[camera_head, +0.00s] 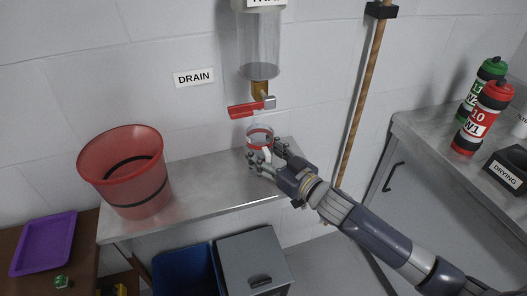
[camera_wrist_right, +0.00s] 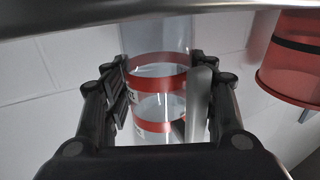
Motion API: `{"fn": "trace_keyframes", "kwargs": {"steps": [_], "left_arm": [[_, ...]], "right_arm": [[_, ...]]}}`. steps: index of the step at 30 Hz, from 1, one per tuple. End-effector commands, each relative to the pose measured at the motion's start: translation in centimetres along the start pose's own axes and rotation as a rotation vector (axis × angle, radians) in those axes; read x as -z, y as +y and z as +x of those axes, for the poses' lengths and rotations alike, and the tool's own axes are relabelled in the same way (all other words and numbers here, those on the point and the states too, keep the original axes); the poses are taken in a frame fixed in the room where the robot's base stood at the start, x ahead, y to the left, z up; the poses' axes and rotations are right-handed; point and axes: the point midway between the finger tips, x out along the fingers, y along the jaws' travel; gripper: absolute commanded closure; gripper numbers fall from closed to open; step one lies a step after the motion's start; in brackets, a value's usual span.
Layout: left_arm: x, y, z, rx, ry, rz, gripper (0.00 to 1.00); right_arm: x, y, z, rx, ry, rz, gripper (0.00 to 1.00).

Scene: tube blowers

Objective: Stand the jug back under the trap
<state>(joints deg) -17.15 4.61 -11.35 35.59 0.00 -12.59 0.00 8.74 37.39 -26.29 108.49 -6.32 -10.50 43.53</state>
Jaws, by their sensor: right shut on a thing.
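The jug (camera_head: 260,134) is a clear vessel with red bands. It stands out at the shelf's right end, below the trap's outlet, and looks about upright. My right gripper (camera_head: 264,158) is shut on it from the front right. In the right wrist view the jug (camera_wrist_right: 158,85) sits between both fingers, with a pale strip, perhaps its handle, by the right finger. The trap (camera_head: 259,45) is a clear cylinder on the wall with a brass valve and red lever (camera_head: 246,109). I cannot tell whether the jug's base touches the shelf. My left gripper is out of view.
A red bucket (camera_head: 133,190) stands on the left of the metal shelf (camera_head: 205,187); the shelf between bucket and jug is clear. A wooden pole (camera_head: 361,95) leans at the right. A bench with red and green bottles (camera_head: 483,117) is far right. Bins stand below.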

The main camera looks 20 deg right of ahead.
Motion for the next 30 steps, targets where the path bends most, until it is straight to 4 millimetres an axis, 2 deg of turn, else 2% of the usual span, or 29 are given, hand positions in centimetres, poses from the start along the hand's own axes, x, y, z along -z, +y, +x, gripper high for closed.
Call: {"fn": "trace_keyframes", "kwargs": {"steps": [4,5,7,20,25,30], "left_arm": [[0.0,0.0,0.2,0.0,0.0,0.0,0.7],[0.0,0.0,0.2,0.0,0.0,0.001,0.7],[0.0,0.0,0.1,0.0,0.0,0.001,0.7],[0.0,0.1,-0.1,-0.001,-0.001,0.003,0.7],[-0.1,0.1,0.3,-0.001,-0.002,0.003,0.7],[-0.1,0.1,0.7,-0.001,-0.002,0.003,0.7]], "right_arm": [[-0.4,0.0,0.0,0.0,0.0,0.0,0.83],[-0.3,0.0,0.0,0.0,0.0,0.0,0.43],[-0.3,0.0,0.0,0.0,0.0,-0.001,0.27],[0.3,0.0,0.0,0.0,0.001,-0.002,0.27],[-0.2,0.0,-1.8,0.0,-0.002,0.0,0.27],[-0.3,0.0,-4.5,0.0,-0.003,-0.001,0.27]]}}
